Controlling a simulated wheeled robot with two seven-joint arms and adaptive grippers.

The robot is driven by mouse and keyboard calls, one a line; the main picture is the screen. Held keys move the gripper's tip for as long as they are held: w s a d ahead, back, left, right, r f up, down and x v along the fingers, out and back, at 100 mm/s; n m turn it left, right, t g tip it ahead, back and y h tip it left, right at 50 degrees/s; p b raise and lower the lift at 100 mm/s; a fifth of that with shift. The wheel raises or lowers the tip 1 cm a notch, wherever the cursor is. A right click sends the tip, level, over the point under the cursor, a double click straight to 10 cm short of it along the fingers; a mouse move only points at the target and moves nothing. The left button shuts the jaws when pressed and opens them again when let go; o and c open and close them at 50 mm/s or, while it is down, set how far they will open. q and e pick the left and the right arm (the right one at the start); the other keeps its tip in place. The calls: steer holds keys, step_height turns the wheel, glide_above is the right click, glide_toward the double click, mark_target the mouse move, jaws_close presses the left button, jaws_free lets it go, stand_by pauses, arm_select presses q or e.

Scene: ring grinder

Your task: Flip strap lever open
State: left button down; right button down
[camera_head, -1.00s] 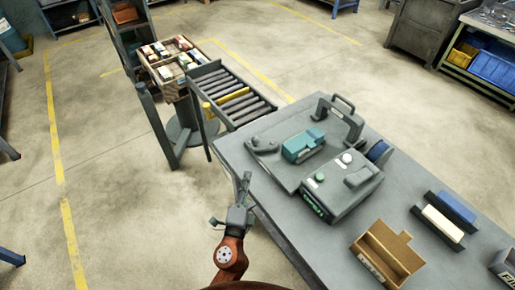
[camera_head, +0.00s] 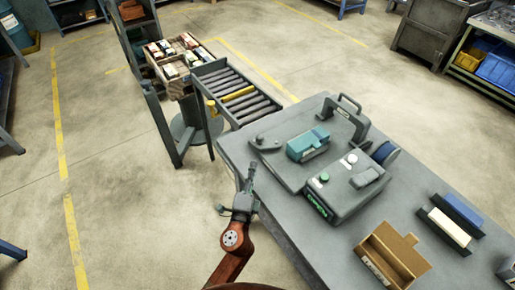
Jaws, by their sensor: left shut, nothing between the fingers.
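A grey machine (camera_head: 290,178) lies on the workbench. It has a flat plate, a teal block (camera_head: 308,144), an upright handle (camera_head: 347,115) at the back and a control box (camera_head: 345,188) with green and white buttons. A small grey lever-like part (camera_head: 264,142) lies flat at the plate's left end; I cannot tell for sure that it is the strap lever. My left gripper (camera_head: 252,167) is shut and empty. In the picture it is just below that part, by the bench's left edge, apart from the machine. My right gripper is not in view.
An open cardboard box (camera_head: 392,256) and a holder with white and blue blocks (camera_head: 450,222) are on the bench (camera_head: 300,235) at the right. A roller conveyor (camera_head: 238,92) with a crate of small boxes (camera_head: 178,58) stands behind the bench. The floor at left is clear.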

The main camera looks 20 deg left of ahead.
mark_target(259, 142)
arm_select(q)
steer(key=w, duration=0.5)
steer(key=w+a+r, duration=0.1)
steer(key=w, duration=0.2)
steer(key=shift+w, duration=0.3)
